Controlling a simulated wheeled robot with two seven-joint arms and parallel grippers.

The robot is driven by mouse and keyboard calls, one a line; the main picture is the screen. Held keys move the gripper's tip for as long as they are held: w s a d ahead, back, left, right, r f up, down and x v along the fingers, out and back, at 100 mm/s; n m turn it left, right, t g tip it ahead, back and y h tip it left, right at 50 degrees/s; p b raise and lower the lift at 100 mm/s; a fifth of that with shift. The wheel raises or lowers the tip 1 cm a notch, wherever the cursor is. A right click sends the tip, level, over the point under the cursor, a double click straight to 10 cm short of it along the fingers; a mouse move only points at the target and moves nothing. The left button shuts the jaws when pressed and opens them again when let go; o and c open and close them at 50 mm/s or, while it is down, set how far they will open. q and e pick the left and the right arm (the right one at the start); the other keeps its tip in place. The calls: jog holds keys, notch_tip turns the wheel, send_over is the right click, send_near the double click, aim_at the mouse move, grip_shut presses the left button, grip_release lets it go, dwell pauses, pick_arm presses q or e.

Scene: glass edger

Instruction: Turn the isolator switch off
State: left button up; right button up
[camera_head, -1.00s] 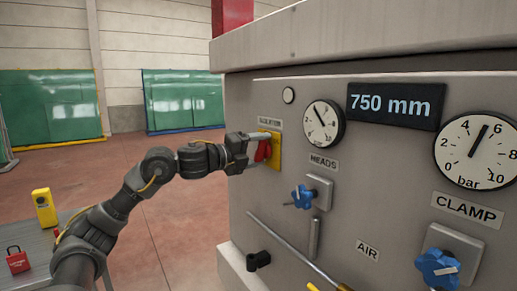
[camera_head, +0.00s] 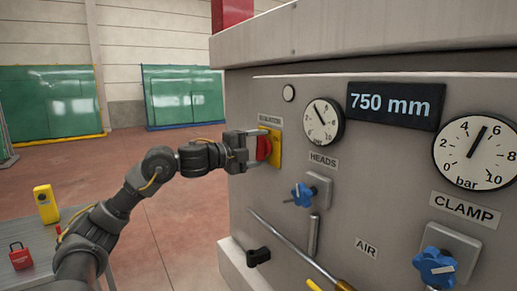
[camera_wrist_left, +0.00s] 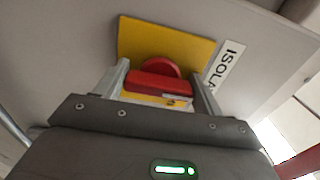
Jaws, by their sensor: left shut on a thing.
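The isolator switch is a red rotary handle (camera_head: 264,148) on a yellow plate (camera_head: 275,150), at the left end of the machine's front panel. In the left wrist view the red handle (camera_wrist_left: 155,82) sits in front of the yellow plate (camera_wrist_left: 185,50), beside a label reading "ISOLA". My left gripper (camera_head: 258,149) is at the switch, its two fingers on either side of the red handle and shut on it. The gripper's fingers also show in the left wrist view (camera_wrist_left: 160,85). My right gripper is not in view.
Blue valve knobs (camera_head: 303,195) (camera_head: 436,266), gauges (camera_head: 323,122) and a black lever (camera_head: 258,257) are on the machine panel. A grey table (camera_head: 45,245) at lower left holds a red padlock (camera_head: 20,256) and a yellow device (camera_head: 46,204). The floor between is clear.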

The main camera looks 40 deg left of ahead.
pick_arm(q)
jog(key=o, duration=1)
jog(key=shift+c, duration=0.2)
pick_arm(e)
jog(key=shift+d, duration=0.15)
pick_arm(q)
jog(key=b+v, duration=0.9)
jog(key=v, duration=0.1)
jog(key=shift+s+a, duration=0.15)
jog(key=shift+s, duration=0.2)
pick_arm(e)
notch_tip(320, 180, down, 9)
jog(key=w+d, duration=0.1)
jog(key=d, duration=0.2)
